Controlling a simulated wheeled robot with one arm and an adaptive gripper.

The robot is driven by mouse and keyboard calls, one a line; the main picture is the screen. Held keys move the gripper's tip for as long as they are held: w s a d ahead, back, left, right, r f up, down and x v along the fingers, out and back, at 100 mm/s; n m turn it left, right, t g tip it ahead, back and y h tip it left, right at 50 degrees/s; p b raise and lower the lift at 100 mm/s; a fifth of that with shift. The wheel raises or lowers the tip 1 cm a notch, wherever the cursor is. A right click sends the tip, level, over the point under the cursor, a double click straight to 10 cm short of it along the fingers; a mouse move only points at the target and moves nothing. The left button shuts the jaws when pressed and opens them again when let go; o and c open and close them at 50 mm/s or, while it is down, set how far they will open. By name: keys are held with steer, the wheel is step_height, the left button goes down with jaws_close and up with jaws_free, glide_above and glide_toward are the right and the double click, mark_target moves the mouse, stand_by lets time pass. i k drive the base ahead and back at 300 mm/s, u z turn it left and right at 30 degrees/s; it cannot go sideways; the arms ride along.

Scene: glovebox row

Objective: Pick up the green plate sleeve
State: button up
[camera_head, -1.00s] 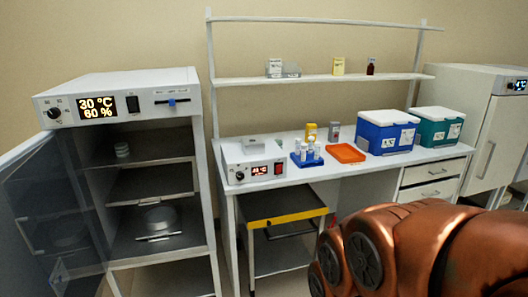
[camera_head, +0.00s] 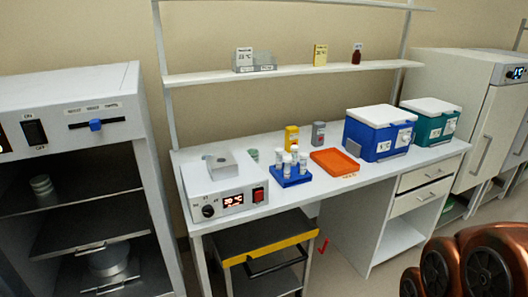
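A small grey-green, ribbed stack like a plate sleeve (camera_head: 42,188) stands upright on the upper shelf inside the open incubator (camera_head: 135,85) at the left. A second small greenish item (camera_head: 253,155) shows on the bench behind the heater block; it is too small to tell what it is. My copper-coloured arm shows at the lower right, apart from both. My gripper is not in view.
The white bench (camera_head: 335,200) holds a heater block (camera_head: 225,190), a blue tube rack (camera_head: 290,178), an orange tray (camera_head: 335,162) and blue and teal coolers. A yellow-edged cart (camera_head: 265,250) stands under it. A red object (camera_head: 322,246) shows beside the cart.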

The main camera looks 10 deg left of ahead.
mark_target(254, 153)
steer(key=u, duration=0.05)
steer(key=i, duration=0.8)
steer(key=u, duration=0.6)
steer(key=i, duration=0.45)
steer(key=u, duration=0.35)
